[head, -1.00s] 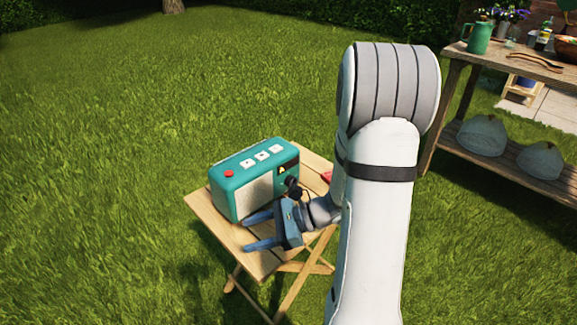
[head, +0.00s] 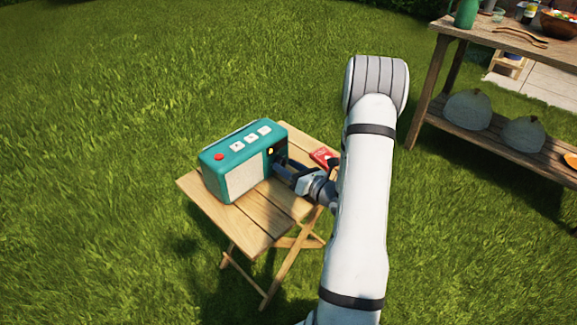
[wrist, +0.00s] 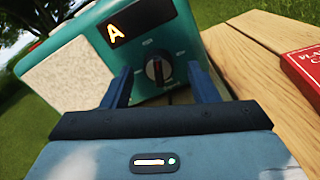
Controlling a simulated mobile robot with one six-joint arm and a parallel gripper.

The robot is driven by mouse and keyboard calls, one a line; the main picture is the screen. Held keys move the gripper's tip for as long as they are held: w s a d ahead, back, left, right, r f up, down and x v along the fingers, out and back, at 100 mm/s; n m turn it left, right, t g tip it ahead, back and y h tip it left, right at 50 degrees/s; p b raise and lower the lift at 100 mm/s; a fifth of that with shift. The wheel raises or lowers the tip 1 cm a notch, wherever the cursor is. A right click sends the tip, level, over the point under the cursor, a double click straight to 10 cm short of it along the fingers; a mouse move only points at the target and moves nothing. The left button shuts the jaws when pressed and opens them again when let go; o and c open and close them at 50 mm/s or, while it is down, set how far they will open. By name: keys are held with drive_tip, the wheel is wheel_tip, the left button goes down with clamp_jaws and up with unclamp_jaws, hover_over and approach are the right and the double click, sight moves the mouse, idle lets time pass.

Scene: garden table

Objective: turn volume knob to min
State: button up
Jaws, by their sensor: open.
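A teal radio (head: 232,158) with a pale speaker front stands on a small wooden folding table (head: 240,232). It also fills the upper part of the wrist view (wrist: 188,40). Its round dark volume knob (wrist: 159,71) has a light pointer line that stands close to upright, and small marks surround it. My gripper (wrist: 163,84) is open, with one finger on each side of the knob. I cannot tell whether the fingers touch it. In the head view my gripper (head: 282,172) is at the radio's right front.
A red card box (head: 324,157) lies on the table to the right of the radio and shows at the wrist view's right edge (wrist: 304,68). Grass surrounds the table.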

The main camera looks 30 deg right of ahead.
drive_tip(key=shift+w+a, duration=0.25)
drive_tip(key=shift+w, duration=0.4)
drive_tip(key=c, duration=1)
drive_tip(key=shift+f+n+b, duration=0.1)
drive_tip(key=shift+n+b, duration=0.65)
drive_tip(key=shift+n, duration=0.15)
drive_tip(key=shift+d+n+b, duration=0.1)
drive_tip(key=shift+n+b, duration=0.25)
drive_tip(key=shift+n, duration=0.55)
drive_tip(key=o, duration=1)
